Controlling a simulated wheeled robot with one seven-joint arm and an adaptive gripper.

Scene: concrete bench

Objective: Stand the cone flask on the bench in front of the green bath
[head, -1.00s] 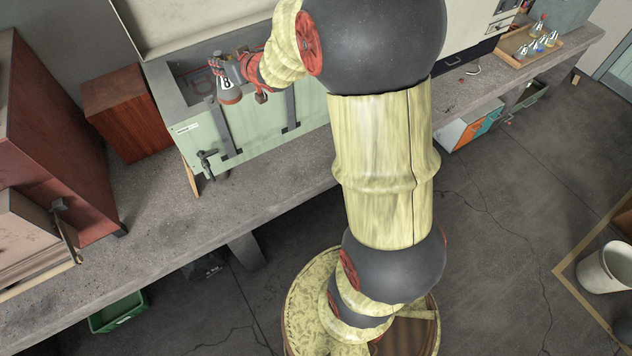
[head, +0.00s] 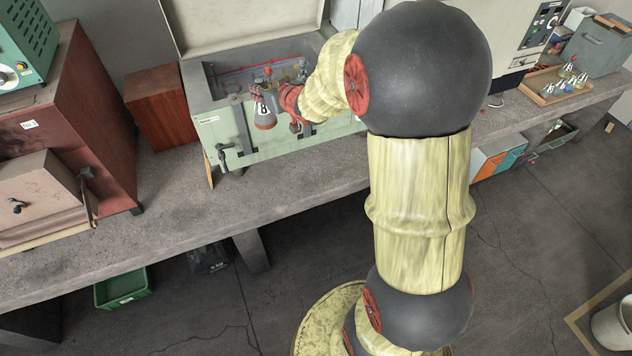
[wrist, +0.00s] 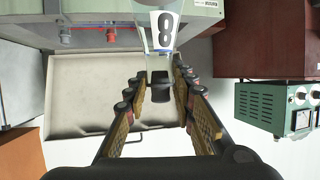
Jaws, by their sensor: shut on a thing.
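The cone flask (head: 264,117) has a white label with a black 8 and orange-brown contents at its base. My gripper (head: 268,92) is shut on its upper part and holds it roughly upright, off the bench. In the head view the flask overlaps the upper front wall of the green bath (head: 290,150), left of its middle. In the wrist view the flask's 8 label (wrist: 165,30) shows beyond my fingers (wrist: 158,85). The bath's lid (head: 245,25) stands open. The bare concrete bench (head: 270,200) runs in front of the bath.
A drain tap (head: 225,152) juts from the bath's front left. A brown wooden box (head: 160,105) and a red-brown cabinet (head: 85,130) stand to the left. A wooden tray (head: 545,97) with several flasks is far right. A bench strip before the bath is clear.

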